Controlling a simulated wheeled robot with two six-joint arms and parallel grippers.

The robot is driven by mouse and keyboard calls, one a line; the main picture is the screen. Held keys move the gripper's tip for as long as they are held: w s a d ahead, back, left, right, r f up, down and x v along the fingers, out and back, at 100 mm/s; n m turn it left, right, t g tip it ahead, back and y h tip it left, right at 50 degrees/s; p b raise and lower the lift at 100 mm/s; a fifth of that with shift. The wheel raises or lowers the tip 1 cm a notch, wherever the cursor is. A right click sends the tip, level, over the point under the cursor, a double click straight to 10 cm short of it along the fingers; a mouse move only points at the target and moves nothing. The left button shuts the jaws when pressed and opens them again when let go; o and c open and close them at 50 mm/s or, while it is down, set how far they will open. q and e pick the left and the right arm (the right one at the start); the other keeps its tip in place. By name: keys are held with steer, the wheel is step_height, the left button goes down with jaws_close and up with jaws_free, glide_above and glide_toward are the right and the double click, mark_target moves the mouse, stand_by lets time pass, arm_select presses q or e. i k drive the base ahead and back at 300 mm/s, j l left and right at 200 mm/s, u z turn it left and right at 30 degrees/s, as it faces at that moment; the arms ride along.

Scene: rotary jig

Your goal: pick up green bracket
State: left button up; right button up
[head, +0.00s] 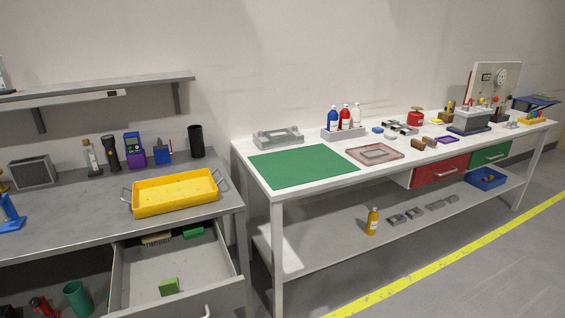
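No piece in view can be told for certain to be the green bracket. A small bright green block-like piece (168,286) lies near the front of the open grey drawer (228,262) at the lower left. A second green piece (193,232) lies at the back of the same drawer, partly under the tabletop's shadow. Both are too small for their exact shape to be told. Neither of my grippers shows in the head view.
A yellow tray (176,208) with wire handles sits on the grey bench above the drawer. A white table with a green mat (304,166) stands to the right, a narrow gap apart. A teal cup (77,298) stands left of the drawer. Floor at right is clear.

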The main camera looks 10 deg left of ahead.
mark_target(171, 286)
steer(key=j+u, duration=0.1)
steer(key=u, duration=0.6)
steer(key=j+u, duration=0.1)
steer(key=u, duration=0.25)
steer(key=i, duration=0.05)
